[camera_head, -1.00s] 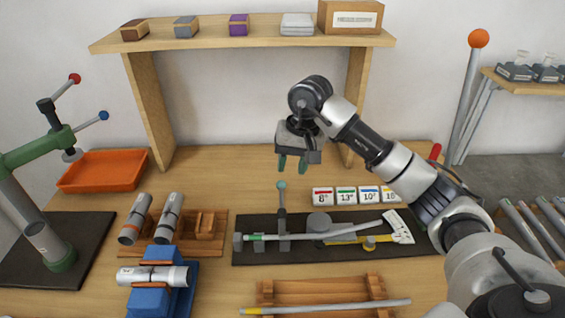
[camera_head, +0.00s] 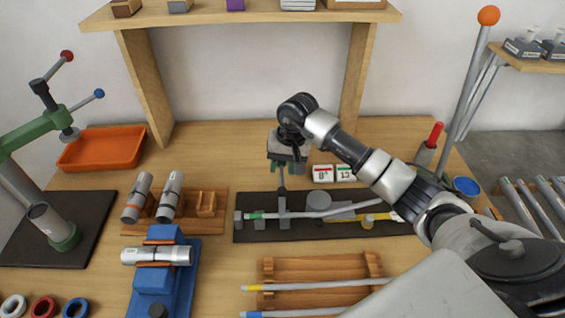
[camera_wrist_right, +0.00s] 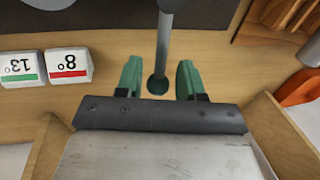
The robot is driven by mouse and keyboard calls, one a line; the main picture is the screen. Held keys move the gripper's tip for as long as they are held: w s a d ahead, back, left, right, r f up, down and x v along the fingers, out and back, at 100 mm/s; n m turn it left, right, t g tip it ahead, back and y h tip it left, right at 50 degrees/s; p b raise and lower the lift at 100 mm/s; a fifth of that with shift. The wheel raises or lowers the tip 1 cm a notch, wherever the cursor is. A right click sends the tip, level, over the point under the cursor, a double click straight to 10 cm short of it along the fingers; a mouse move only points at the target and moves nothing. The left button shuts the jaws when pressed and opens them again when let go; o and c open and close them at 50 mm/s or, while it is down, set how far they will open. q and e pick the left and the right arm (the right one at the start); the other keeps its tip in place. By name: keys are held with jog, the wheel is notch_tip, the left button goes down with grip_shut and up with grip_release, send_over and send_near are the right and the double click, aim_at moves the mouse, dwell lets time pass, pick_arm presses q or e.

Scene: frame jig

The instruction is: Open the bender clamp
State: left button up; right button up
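The bender sits on a black base plate (camera_head: 385,230) in the middle of the table. A grey tube with a green-marked end (camera_head: 310,213) lies across it. The clamp lever (camera_head: 282,190) stands upright near the bender's left end. My right gripper (camera_head: 279,168) is at the top of the lever, pointing down, and covers its knob in the head view. I see no contact. My left gripper is not in view.
Angle tags (camera_head: 333,173) stand right behind the bender, partly behind my right arm. A wooden rack (camera_head: 318,270) with tubes lies in front. A blue fixture (camera_head: 163,270) holding a silver cylinder is front left. An orange tray (camera_head: 103,148) and green press (camera_head: 40,130) are left.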

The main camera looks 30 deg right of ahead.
jog(key=shift+f, duration=0.25)
grip_shut()
